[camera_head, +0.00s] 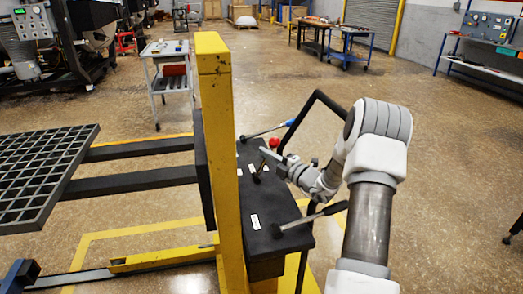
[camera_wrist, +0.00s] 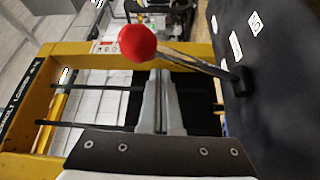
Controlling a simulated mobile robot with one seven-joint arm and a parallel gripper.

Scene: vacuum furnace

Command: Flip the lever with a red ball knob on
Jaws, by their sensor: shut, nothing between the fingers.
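The red ball knob (camera_head: 274,142) stands above the black control box (camera_head: 285,205) in the head view, just beyond my gripper (camera_head: 265,154). In the wrist view the red ball knob (camera_wrist: 138,42) is large, at the top centre. Its thin metal rod (camera_wrist: 195,62) runs right to a black base on the dark panel (camera_wrist: 275,60). My gripper (camera_wrist: 160,72) is shut and empty, its two fingers together. The fingertips appear close to the knob and rod; I cannot tell whether they touch.
A yellow post (camera_head: 222,150) stands left of the control box. Other levers are on the box, one with a blue end (camera_head: 291,122) and one with a dark grip (camera_head: 335,208). A black bent bar (camera_head: 312,105) rises beside my arm. Open floor lies to the right.

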